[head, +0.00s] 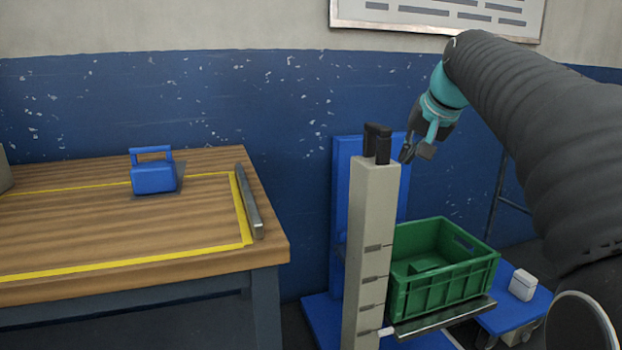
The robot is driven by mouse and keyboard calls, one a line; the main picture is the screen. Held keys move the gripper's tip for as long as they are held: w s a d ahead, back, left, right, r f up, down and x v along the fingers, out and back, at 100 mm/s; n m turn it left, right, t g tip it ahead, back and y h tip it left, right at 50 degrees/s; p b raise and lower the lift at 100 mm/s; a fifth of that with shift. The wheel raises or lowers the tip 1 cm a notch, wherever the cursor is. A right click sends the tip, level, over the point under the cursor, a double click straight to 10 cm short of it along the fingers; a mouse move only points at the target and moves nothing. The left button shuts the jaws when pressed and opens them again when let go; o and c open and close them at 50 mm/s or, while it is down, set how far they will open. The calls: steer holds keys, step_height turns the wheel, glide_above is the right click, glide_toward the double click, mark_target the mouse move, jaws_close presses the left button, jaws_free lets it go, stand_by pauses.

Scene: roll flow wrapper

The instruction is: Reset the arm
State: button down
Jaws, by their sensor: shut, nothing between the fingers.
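My arm comes in from the right edge in a dark ribbed sleeve, with a teal wrist at its end. My gripper (408,152) hangs from that wrist in the upper right half of the view. It is small and dark here, shut and empty. It is close beside the top of a beige post (374,220) with a black handle (377,142) in the picture. I cannot tell whether it touches the post.
A green crate (446,292) stands right of the post, below my gripper. A small white box (522,284) sits on a blue surface (541,302). At left, a wooden table (120,238) holds a blue handled block (153,179) and a metal bar (249,201).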

steer(key=s+a+f+n+g+h, duration=0.1)
steer(key=s+f, duration=1.2)
steer(key=s, duration=0.2)
steer(key=s+a+f+n+h, duration=0.1)
steer(key=s+a+f+n, duration=0.1)
steer(key=s+f, duration=1.1)
steer(key=shift+s+a+n+g, duration=0.2)
steer(key=shift+s+n+g, duration=0.15)
steer(key=shift+s, duration=1.15)
